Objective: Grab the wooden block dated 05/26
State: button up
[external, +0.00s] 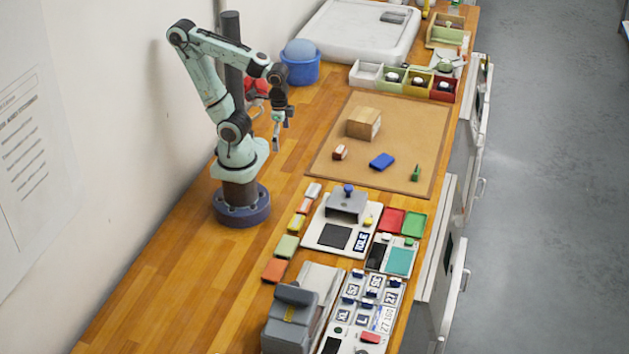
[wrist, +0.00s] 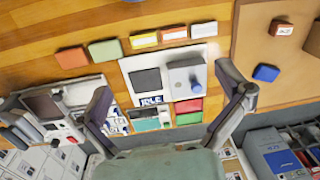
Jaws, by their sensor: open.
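A large light wooden block (external: 362,122) sits on the tan mat (external: 430,125), with marks on its right face too small to read. Only its edge shows at the right of the wrist view (wrist: 314,42). A small red-brown block (external: 340,153) with a white label lies in front of it; it also shows in the wrist view (wrist: 281,28). I cannot read a date on either block. My gripper (external: 277,143) is open and empty, raised above the table left of the mat. Its two spread fingers show in the wrist view (wrist: 163,82), with nothing between them.
A blue block (external: 382,161) and a small green piece (external: 415,174) lie on the mat. A grey press on a white board (external: 320,235), coloured pads and trays stand nearer the front. Coloured bins (external: 391,80) and a blue bucket (external: 300,68) stand behind. Wood left of the mat is clear.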

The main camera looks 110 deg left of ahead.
jog(key=shift+c, duration=1.4)
